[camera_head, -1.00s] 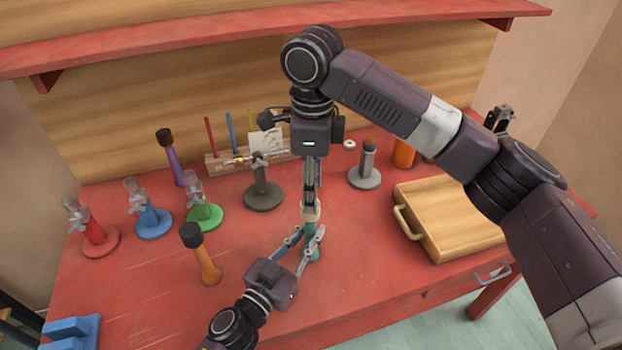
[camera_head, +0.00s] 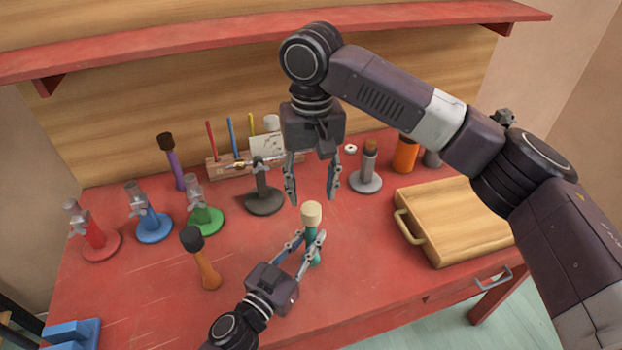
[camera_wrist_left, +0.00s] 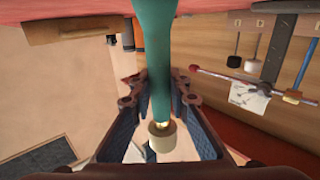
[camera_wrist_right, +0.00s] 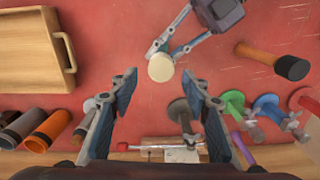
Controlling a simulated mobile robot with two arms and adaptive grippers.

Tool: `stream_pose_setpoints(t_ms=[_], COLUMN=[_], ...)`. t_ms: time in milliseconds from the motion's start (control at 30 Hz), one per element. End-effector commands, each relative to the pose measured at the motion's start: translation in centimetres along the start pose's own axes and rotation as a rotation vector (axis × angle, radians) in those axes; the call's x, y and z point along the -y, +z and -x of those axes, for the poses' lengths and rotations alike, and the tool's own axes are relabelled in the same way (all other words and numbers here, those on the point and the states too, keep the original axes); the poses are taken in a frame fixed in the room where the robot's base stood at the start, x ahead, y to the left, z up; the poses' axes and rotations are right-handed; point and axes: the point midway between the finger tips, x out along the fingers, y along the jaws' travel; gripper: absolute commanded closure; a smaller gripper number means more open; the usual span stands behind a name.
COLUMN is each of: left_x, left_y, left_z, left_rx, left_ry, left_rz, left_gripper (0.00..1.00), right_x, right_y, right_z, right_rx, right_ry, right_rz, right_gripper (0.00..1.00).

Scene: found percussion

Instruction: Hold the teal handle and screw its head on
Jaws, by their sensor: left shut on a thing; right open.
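The teal handle (camera_head: 313,253) stands upright over the table near its front edge. My left gripper (camera_head: 311,243) is shut on it. The cream head (camera_head: 312,213) sits on top of the handle. In the left wrist view the teal handle (camera_wrist_left: 154,55) runs down to the head (camera_wrist_left: 163,138), with a small brass-coloured bit showing between them. How far the head is threaded on cannot be told. My right gripper (camera_head: 313,197) is open and empty just above the head, its fingers spread to either side. The right wrist view shows the head (camera_wrist_right: 161,68) from above, beyond the open fingertips.
Red, blue and green stands (camera_head: 204,219) line the left side. A dark stand (camera_head: 264,203) and a grey stand (camera_head: 365,183) are behind. A wooden case (camera_head: 452,215) lies to the right.

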Motion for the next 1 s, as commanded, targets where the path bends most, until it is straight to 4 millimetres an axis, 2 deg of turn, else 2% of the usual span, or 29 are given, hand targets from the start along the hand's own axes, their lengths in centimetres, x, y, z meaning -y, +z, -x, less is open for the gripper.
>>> stream_pose_setpoints(t_ms=[1000], left_x=[0.0], left_y=[0.0], left_z=[0.0], left_rx=[-0.001], left_ry=[0.000], left_rz=[0.000], left_gripper=[1.00], right_x=[0.1], right_y=[-0.1], right_z=[1.2], right_rx=[0.000], right_ry=[0.001], right_rz=[1.947], right_gripper=[0.56])
